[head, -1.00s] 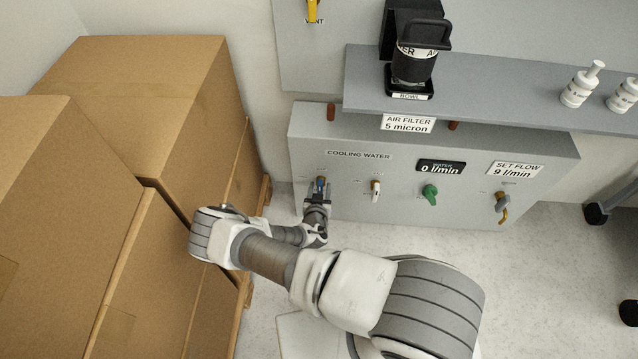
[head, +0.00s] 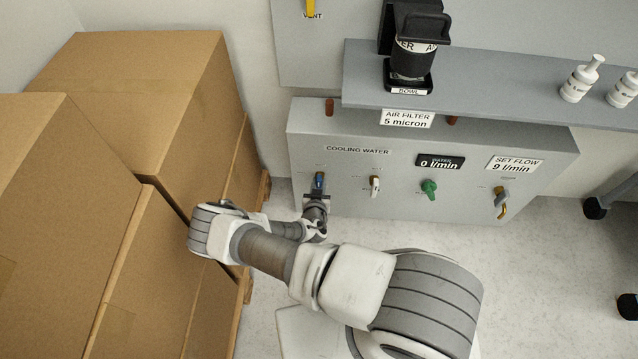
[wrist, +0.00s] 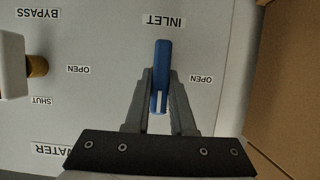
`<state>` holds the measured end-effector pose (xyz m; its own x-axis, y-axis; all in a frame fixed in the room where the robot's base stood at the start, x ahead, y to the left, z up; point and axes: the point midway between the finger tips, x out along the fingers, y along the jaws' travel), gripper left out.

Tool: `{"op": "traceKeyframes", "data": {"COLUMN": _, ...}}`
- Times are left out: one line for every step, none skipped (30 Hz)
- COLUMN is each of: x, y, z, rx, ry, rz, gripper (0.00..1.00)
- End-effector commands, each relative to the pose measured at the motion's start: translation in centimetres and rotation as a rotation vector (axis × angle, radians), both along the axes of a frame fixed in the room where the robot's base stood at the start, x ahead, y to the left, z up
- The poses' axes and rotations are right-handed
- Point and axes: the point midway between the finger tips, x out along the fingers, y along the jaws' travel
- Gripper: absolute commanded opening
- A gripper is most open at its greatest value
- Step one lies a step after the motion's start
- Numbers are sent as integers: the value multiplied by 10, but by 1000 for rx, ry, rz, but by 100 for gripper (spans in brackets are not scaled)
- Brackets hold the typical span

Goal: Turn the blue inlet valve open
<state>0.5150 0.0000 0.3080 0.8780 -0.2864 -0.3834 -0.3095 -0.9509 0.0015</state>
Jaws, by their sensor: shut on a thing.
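The blue inlet valve handle (wrist: 161,65) stands on the grey cooling water panel, by the INLET label, which reads upside down in the wrist view. The handle lies upright in that picture, not turned sideways to the OPEN label (wrist: 201,78) on its right. My gripper (wrist: 161,100) is shut on the handle, one finger on each side. Its body hides the panel behind it, toward the bottom of the picture. In the head view the blue handle (head: 319,180) is at the panel's left, with my gripper (head: 317,196) on it.
The white-handled valve (head: 375,186) is right of the inlet, then a green knob (head: 429,189) and a grey-and-brass valve (head: 501,201). The water display (head: 440,162) reads 0 l/min. Cardboard boxes (head: 130,110) stand close on the left. A shelf (head: 500,98) overhangs the panel.

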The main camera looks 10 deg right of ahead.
Motion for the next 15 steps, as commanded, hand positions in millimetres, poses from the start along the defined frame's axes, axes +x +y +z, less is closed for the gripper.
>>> {"op": "traceKeyframes", "data": {"x": 0, "y": 0, "z": 0, "rx": -3, "ry": 1, "rz": -1, "gripper": 0}}
{"op": "traceKeyframes", "data": {"x": 0, "y": 0, "z": 0, "rx": -7, "ry": 2, "rz": -1, "gripper": 0}}
{"op": "traceKeyframes", "data": {"x": 0, "y": 0, "z": 0, "rx": -13, "ry": 4, "rz": -1, "gripper": 0}}
{"op": "traceKeyframes", "data": {"x": 0, "y": 0, "z": 0, "rx": -18, "ry": 6, "rz": -1, "gripper": 0}}
{"op": "traceKeyframes", "data": {"x": 1, "y": 0, "z": 0, "rx": -26, "ry": 8, "rz": -1, "gripper": 0}}
{"op": "traceKeyframes", "data": {"x": 1, "y": 0, "z": 0, "rx": -39, "ry": 12, "rz": -1, "gripper": 0}}
{"op": "traceKeyframes", "data": {"x": 1, "y": 1, "z": 1, "rx": -49, "ry": 15, "rz": 0, "gripper": 0}}
{"op": "traceKeyframes", "data": {"x": 1, "y": 1, "z": 1, "rx": -62, "ry": 18, "rz": -1, "gripper": 0}}
{"op": "traceKeyframes", "data": {"x": 1, "y": 1, "z": 1, "rx": -81, "ry": 24, "rz": -1, "gripper": 0}}
{"op": "traceKeyframes", "data": {"x": 2, "y": 1, "z": 1, "rx": -97, "ry": 30, "rz": 0, "gripper": 0}}
{"op": "traceKeyframes", "data": {"x": 2, "y": 1, "z": 1, "rx": -115, "ry": 35, "rz": -1, "gripper": 0}}
{"op": "traceKeyframes", "data": {"x": 2, "y": 2, "z": 0, "rx": -141, "ry": 44, "rz": -1, "gripper": 0}}
{"op": "traceKeyframes", "data": {"x": 2, "y": 1, "z": 0, "rx": -162, "ry": 52, "rz": -2, "gripper": 0}}
{"op": "traceKeyframes", "data": {"x": 2, "y": 2, "z": 0, "rx": -185, "ry": 59, "rz": -2, "gripper": 0}}
{"op": "traceKeyframes", "data": {"x": 2, "y": 2, "z": 0, "rx": -216, "ry": 68, "rz": -2, "gripper": 0}}
